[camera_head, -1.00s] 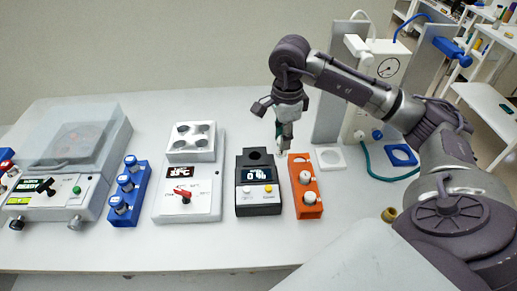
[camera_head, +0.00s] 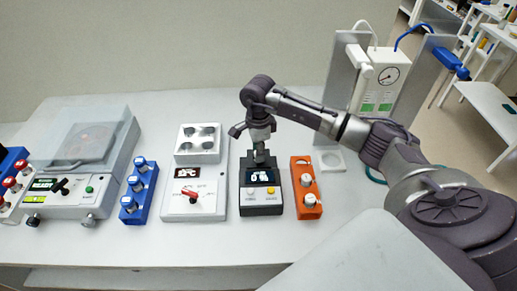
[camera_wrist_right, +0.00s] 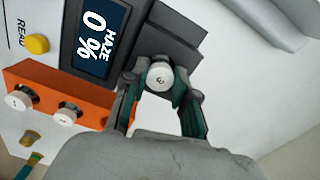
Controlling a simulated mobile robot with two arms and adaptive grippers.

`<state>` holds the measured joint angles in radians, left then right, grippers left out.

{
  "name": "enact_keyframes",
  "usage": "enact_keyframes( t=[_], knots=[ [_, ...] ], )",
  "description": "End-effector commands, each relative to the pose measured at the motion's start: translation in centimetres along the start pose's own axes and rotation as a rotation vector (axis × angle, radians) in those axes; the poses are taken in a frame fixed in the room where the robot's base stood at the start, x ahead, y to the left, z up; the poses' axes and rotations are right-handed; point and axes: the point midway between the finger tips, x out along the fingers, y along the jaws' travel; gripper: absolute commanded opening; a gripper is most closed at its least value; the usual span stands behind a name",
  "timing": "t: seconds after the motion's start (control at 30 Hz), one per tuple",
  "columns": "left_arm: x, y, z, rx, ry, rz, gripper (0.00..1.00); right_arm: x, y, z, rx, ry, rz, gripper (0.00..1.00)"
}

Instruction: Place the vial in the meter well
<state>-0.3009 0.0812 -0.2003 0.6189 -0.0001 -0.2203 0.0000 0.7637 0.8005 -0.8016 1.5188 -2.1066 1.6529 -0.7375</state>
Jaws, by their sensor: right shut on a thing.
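The haze meter (camera_head: 261,209) is a dark box with a lit display reading 0 % and two buttons; it also shows in the right wrist view (camera_wrist_right: 166,44). My right gripper (camera_head: 260,157) is over the back part of the meter, where its well is. In the right wrist view the gripper (camera_wrist_right: 158,84) is shut on a vial (camera_wrist_right: 160,76) with a white cap marked 3. The cap sits by the meter's dark end block. The vial's body and the well are hidden, so I cannot tell how deep the vial sits. My left gripper is out of view.
An orange rack (camera_head: 300,172) with two white-capped vials stands close right of the meter. A white device with a red knob (camera_head: 191,208) stands close on its left, then a blue rack (camera_head: 131,215). The table's front strip is clear.

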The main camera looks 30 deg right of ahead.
Motion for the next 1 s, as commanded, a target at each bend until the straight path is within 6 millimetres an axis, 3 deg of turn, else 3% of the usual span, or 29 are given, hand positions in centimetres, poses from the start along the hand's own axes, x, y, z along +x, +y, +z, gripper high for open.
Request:
enact_keyframes(
  t=[0.2, 0.23, 0.37, 0.77, 1.0],
  knots=[
    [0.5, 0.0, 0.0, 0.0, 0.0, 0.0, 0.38, 0.5, 0.0, 0.0, 0.0, 0.0, 0.0, 0.0],
    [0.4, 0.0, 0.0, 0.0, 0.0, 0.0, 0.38, 0.3, 0.0, 0.0, 0.0, 0.0, 0.0, 0.32],
    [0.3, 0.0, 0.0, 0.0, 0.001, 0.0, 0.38, 0.3, 0.0, 0.0, 0.0, 0.0, 0.001, 0.53],
    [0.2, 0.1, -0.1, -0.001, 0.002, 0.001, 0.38, -0.4, -0.1, 0.0, 0.0, -0.001, -0.002, 0.53],
    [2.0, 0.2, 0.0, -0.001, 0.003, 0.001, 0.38, -4.8, -0.1, 0.0, -0.001, -0.002, -0.007, 0.53]
  ],
)
